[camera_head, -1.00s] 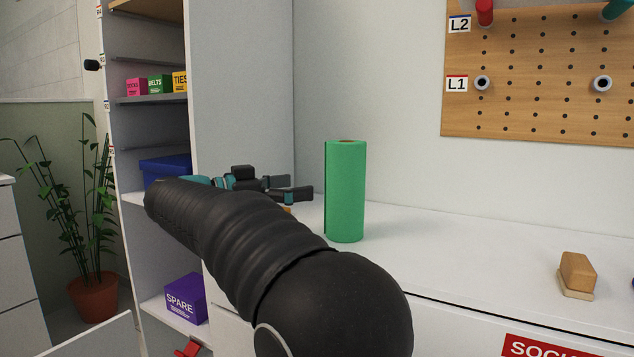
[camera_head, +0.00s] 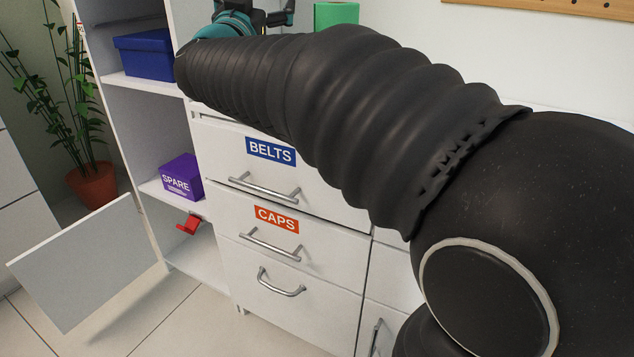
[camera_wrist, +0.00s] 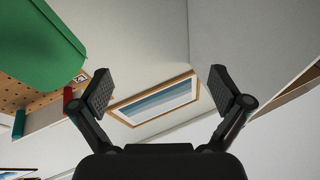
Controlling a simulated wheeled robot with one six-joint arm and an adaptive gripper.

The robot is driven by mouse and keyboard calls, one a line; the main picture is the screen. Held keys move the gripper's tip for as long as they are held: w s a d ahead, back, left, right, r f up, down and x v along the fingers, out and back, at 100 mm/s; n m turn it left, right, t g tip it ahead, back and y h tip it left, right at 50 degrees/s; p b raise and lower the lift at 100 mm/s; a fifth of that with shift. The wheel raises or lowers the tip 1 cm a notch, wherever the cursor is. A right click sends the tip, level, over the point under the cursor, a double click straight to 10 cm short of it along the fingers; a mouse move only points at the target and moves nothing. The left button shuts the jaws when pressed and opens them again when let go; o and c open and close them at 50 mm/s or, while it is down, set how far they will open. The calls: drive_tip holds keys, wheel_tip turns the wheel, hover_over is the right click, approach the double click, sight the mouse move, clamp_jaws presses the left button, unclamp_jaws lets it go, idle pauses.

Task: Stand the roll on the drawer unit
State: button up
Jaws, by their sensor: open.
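The green roll (camera_head: 336,14) shows only as a small part at the top edge of the head view, above my arm; most of it is cut off or hidden. In the wrist view the roll (camera_wrist: 38,48) fills the upper left, outside the fingers. The white drawer unit (camera_head: 325,235) is below my arm, with drawers labelled BELTS and CAPS; my arm hides most of its top. My gripper (camera_head: 280,17) is at the top of the head view, left of the roll. In the wrist view my gripper (camera_wrist: 162,88) is open, with nothing between its fingers.
An open shelf to the left holds a blue box (camera_head: 146,55) and a purple SPARE box (camera_head: 181,178). A red object (camera_head: 188,224) is below. A white panel (camera_head: 85,262) juts out at lower left, near a potted plant (camera_head: 92,183). A pegboard (camera_head: 570,7) is upper right.

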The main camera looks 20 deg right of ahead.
drive_tip(key=s+a+f+n+g+y, duration=0.1)
drive_tip(key=s+a+f+n+y, duration=0.3)
drive_tip(key=s+f+n+y, duration=0.25)
drive_tip(key=s+a+f+n+g+y, duration=0.2)
drive_tip(key=s+a+f+n+y, duration=0.25)
drive_tip(key=f+y, duration=0.45)
drive_tip(key=s+d+f+m+g+h, duration=0.1)
drive_tip(key=s+f+g, duration=0.3)
drive_tip(key=s+f, duration=0.6)
drive_tip(key=s+d+f+m+g+h, duration=0.1)
drive_tip(key=s+d+f+g, duration=0.3)
drive_tip(key=s+f, duration=0.7)
drive_tip(key=shift+d+f+g+h, duration=0.15)
drive_tip(key=shift+f+g+h, duration=0.2)
drive_tip(key=shift+g+h, duration=0.2)
drive_tip(key=shift+w, duration=0.1)
